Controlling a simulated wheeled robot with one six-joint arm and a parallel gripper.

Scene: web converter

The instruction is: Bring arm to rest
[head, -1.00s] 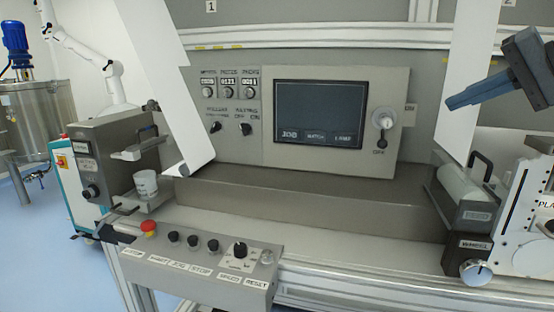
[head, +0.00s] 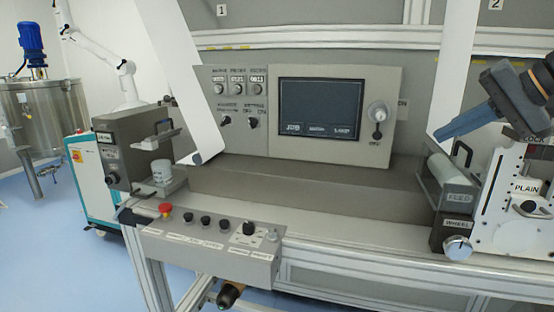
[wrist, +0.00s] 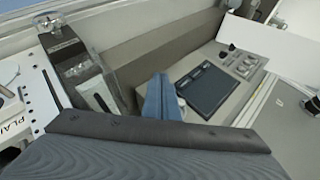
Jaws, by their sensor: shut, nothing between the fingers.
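My gripper (head: 436,137) is at the right of the head view, in front of the white web strip and just above the roller of the feed unit (head: 450,193). Its blue fingers are together with nothing between them, and they point left. In the wrist view my gripper (wrist: 162,97) shows as a narrow blue pair of fingers beyond the dark wrist edge. No contact with the machine can be made out.
The screen panel (head: 318,107) stands behind a long grey ledge (head: 300,188). A white plate marked PLAIN (head: 522,187) is close on the right. The button box (head: 205,250) juts out in front. A cup (head: 162,171) stands at left. Blue floor (head: 60,260) is open at lower left.

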